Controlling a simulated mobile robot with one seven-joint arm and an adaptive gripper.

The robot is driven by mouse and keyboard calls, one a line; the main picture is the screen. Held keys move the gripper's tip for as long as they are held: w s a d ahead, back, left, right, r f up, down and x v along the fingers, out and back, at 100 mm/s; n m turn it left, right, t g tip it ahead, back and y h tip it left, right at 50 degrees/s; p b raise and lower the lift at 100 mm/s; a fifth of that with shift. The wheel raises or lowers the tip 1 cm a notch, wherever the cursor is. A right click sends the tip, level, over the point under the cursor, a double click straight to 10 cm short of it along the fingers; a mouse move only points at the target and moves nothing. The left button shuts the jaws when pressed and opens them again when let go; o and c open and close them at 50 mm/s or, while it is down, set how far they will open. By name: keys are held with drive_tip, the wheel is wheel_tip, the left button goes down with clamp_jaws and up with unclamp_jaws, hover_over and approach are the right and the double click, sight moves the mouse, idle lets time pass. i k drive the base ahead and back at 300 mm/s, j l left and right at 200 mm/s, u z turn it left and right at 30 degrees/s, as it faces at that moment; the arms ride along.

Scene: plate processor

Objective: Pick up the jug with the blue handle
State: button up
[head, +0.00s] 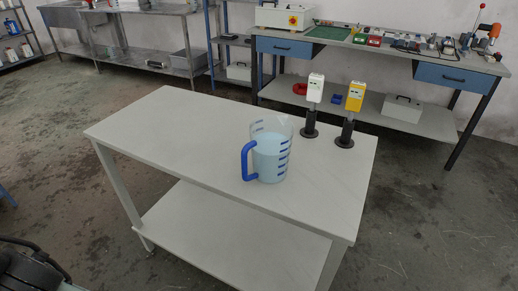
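A clear jug (270,150) with a blue handle (248,161) stands upright on the light grey table (185,131). It has blue marks on its side and looks partly filled with pale blue liquid. Its handle points to the left and toward the front. My gripper cannot be made out in the head view. A dark part at the lower left corner looks like part of my own body, well apart from the jug.
Two devices on black stands, one white (315,87) and one yellow (354,96), stand behind and right of the jug. The table's left half is clear. A lower shelf (215,230) is empty. A workbench (395,60) with tools stands behind.

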sight(271, 137)
drive_tip(key=l+u, duration=0.35)
drive_tip(key=l, duration=0.2)
drive_tip(key=l+u, duration=0.3)
drive_tip(key=l, duration=0.25)
drive_tip(key=k+l+u, duration=0.2)
drive_tip(key=l, duration=0.2)
drive_tip(key=l+u, duration=0.15)
drive_tip(key=l, duration=0.25)
drive_tip(key=k+l+u, duration=0.2)
drive_tip(key=l, duration=0.15)
drive_tip(key=k+l+u, duration=0.15)
drive_tip(key=l, duration=0.2)
